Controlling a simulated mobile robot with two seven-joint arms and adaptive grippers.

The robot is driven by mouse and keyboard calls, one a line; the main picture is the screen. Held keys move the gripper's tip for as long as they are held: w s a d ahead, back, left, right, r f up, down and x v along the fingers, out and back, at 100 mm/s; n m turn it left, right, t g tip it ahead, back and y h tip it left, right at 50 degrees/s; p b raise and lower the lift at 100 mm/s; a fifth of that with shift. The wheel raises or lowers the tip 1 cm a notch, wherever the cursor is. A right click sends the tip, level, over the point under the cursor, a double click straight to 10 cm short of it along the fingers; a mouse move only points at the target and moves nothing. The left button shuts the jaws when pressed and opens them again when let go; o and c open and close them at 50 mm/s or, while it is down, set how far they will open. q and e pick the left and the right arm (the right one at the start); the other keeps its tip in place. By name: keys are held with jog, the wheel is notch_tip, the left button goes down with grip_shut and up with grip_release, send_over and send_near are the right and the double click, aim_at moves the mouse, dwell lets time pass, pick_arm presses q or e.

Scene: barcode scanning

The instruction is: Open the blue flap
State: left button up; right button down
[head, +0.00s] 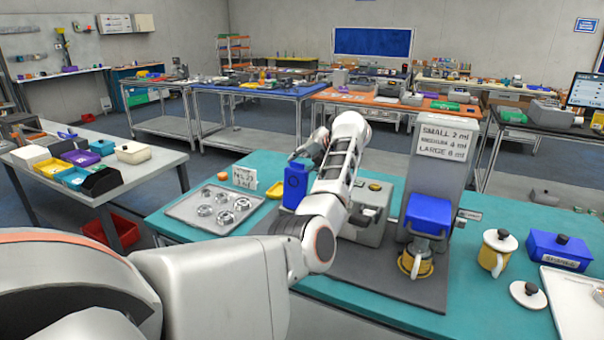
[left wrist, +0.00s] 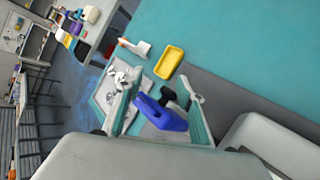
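A blue flap (head: 295,187) stands upright at the left side of a grey box-shaped machine (head: 363,218) on the teal table. In the left wrist view the blue flap (left wrist: 163,114) appears with a black knob, in the space between my finger bases. My left gripper (head: 312,148) is above the flap, partly hidden by its own arm. In the left wrist view its fingers (left wrist: 165,82) are spread apart, with nothing visibly clamped. I cannot tell whether a finger touches the flap. My arm hides part of the machine. My right gripper is not in view.
A metal tray (head: 215,208) with round metal parts is left of the flap, beside a yellow dish (left wrist: 169,62) and a small sign (head: 244,177). A tall dispenser (head: 440,170) with a blue part stands right.

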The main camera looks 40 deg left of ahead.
pick_arm(q)
notch_tip(320, 180, up, 6)
jog(key=shift+r, duration=0.1)
dwell(0.6)
